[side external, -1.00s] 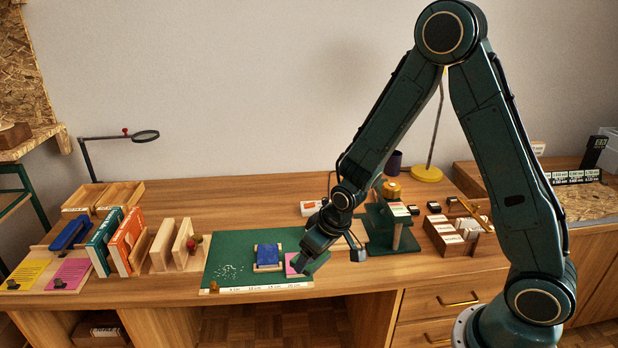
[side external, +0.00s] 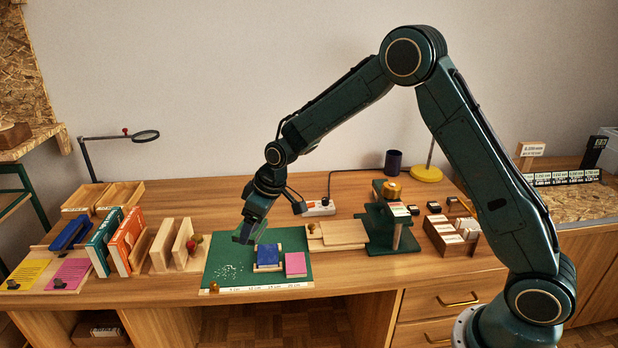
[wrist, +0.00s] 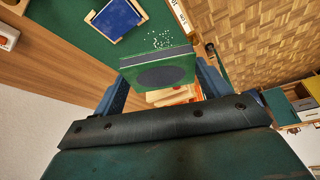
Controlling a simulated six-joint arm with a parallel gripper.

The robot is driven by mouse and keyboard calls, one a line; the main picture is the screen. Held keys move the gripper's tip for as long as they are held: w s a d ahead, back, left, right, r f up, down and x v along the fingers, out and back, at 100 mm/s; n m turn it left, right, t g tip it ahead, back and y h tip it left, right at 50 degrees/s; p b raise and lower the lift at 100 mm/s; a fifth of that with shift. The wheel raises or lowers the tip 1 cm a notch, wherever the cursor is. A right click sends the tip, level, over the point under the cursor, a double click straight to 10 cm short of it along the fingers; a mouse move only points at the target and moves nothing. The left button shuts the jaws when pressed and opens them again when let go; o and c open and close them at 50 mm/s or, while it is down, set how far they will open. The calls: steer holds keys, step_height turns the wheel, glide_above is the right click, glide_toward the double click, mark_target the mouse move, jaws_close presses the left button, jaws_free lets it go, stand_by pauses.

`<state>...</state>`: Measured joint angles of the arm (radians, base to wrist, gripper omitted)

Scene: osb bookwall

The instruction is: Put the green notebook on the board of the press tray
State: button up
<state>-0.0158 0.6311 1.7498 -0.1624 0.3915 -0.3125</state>
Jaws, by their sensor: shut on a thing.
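The green notebook (wrist: 158,68) is between my gripper's fingers (wrist: 165,85) in the wrist view, with a dark oval patch on the face turned to the camera. My gripper (side external: 246,234) is shut on it, above the back of the green mat (side external: 225,262) in the side view, left of and behind the blue notebook (side external: 267,253). The notebook is small and partly hidden by the fingers there. A pale wooden tray with a raised board (side external: 345,232) lies right of the mat, beside the green press (side external: 385,232); it looks like the press tray, though I cannot be sure.
The blue notebook sits in a small wooden holder on the mat; a pink notebook (side external: 295,263) lies right of it. Wooden bookends (side external: 187,242) and standing orange (side external: 127,240) and teal (side external: 102,242) books are to the left. A power strip (side external: 318,208) lies behind the tray.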

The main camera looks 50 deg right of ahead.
mark_target(233, 270)
steer(key=w+a+r+n+g+y, duration=0.1)
steer(key=w+r+n, duration=0.3)
steer(key=w+r, duration=0.1)
steer(key=shift+w+a, duration=0.35)
steer(key=shift+w, duration=0.45)
step_height(233, 270, down, 20)
steer(key=shift+r, duration=0.1)
stand_by(0.7)
steer(key=o, duration=1.1)
steer(key=shift+c, duration=0.2)
